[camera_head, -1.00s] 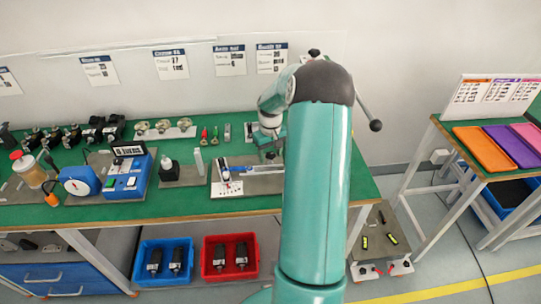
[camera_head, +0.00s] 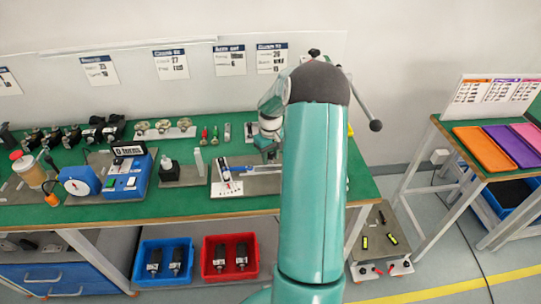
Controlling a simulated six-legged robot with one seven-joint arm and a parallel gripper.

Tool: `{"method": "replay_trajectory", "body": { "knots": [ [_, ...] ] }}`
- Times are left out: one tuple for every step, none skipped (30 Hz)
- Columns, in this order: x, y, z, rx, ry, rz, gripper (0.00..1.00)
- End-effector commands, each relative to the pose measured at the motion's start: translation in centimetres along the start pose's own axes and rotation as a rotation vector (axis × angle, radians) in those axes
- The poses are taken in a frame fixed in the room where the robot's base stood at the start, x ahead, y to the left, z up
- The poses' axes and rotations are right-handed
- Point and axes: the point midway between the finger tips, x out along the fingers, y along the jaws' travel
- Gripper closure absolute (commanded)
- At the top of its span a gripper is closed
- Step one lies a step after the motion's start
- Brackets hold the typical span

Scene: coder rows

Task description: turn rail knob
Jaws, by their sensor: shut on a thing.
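The rail unit is a pale plate (camera_head: 262,185) near the front edge of the green bench, with a blue and grey rail (camera_head: 240,168) along it and a small blue-and-white block at its left end. My gripper (camera_head: 268,157) points down over the right end of this rail, left of my large teal arm link. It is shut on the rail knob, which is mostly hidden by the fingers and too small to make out. My arm hides part of the bench to the right.
A blue box with a dial and a black display (camera_head: 129,150) stands to the left. A black part on a grey plate (camera_head: 182,175) is nearer. Blue (camera_head: 163,262) and red (camera_head: 229,258) bins sit below the bench. Coloured trays (camera_head: 484,148) lie on the right-hand table.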

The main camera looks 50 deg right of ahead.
Motion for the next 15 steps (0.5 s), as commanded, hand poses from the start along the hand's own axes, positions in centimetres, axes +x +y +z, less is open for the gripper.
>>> {"method": "replay_trajectory", "body": {
  "knots": [
    [-0.07,0.01,-0.01,-0.017,0.000,0.001,0.89],
    [-0.07,0.03,-0.01,-0.022,0.000,0.001,0.89],
    [-0.07,0.04,0.00,-0.027,0.000,0.001,0.89],
    [-0.07,0.05,0.00,-0.029,0.000,0.001,0.89],
    [-0.07,0.05,0.00,-0.029,0.000,0.001,0.89],
    [-0.07,0.05,0.00,-0.029,0.000,0.001,0.89],
    [-0.08,0.05,0.00,-0.029,0.000,0.001,0.89],
    [-0.08,0.05,0.00,-0.028,0.001,0.001,0.89],
    [-0.08,0.05,0.00,-0.028,0.001,0.001,0.89],
    [-0.08,0.05,0.00,-0.028,0.001,0.001,0.89],
    [-0.08,0.05,0.00,-0.028,0.001,0.001,0.63],
    [-0.08,0.05,0.00,-0.028,0.001,0.001,0.55],
    [-0.08,0.05,0.00,-0.028,0.001,0.001,0.49],
    [-0.07,0.05,0.00,-0.027,0.001,0.001,0.45],
    [-0.07,0.04,0.00,-0.027,0.001,0.001,0.45]
  ]
}}
